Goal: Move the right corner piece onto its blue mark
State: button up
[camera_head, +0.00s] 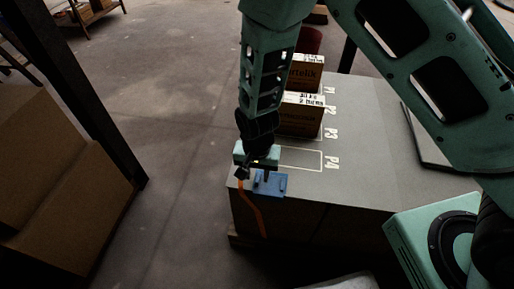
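My gripper (256,174) points down at the near left corner of the large grey-topped block (370,130). A small blue piece (271,184) shows at that corner, right below and beside my fingers. I cannot tell if it is the corner piece or the blue mark, or if my fingers touch it. The fingertips are small and partly hidden, so their opening is unclear. A bent orange strip (251,210) runs down the block's front left from near my fingers. No second corner piece can be made out.
Brown cartons (301,115) stand on the block's far left part, beside white outlines labelled P1 to P4. The P4 outline (322,160) is empty. Large brown boxes (55,180) and a dark post (85,90) stand at left. Bare floor (175,110) lies between.

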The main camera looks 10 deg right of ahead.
notch_tip(320, 180, up, 15)
jog(key=p, duration=0.3)
jog(key=s+d+r+n, duration=0.3)
jog(key=s+r+n, duration=0.35)
jog(key=s, duration=0.25)
jog(key=s+d+r+n, duration=0.2)
jog(key=s+r+n, duration=0.3)
jog(key=s+r, duration=0.35)
notch_tip(320, 180, up, 13)
jog(key=p, duration=1.2)
jog(key=shift+s+f+y, duration=0.15)
jog(key=shift+s+y, duration=0.05)
jog(key=shift+y, duration=0.1)
jog(key=shift+d+n, duration=0.15)
jog(key=shift+n, duration=0.1)
